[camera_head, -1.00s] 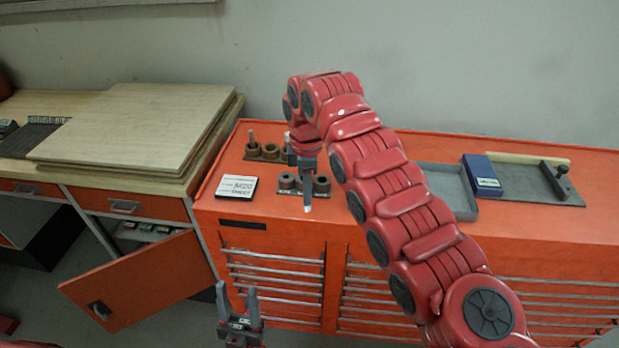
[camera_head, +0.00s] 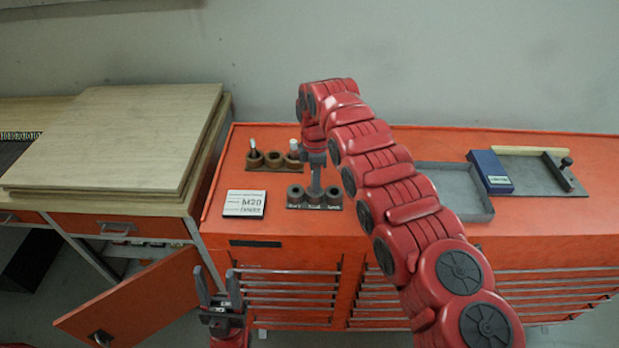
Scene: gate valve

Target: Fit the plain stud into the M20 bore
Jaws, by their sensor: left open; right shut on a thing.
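My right gripper (camera_head: 315,160) is shut on a slim grey stud (camera_head: 315,182) and holds it upright. The stud's lower end meets the middle bore of the front block (camera_head: 289,204) in this view; whether it is inside or just above or behind I cannot tell. This dark block has three round bores in a row; their labels are too small to read. A white card (camera_head: 244,204) reading "M20" lies to its left. My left gripper (camera_head: 218,292) is open and empty, low in front of the cabinet.
Behind the block stands a rack with several brown rings (camera_head: 273,159); a stud with a pale tip (camera_head: 253,146) stands at its left. A grey tray (camera_head: 450,190) and blue box (camera_head: 490,171) lie right. Wooden boards (camera_head: 110,140) and an open cabinet door (camera_head: 130,305) are left.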

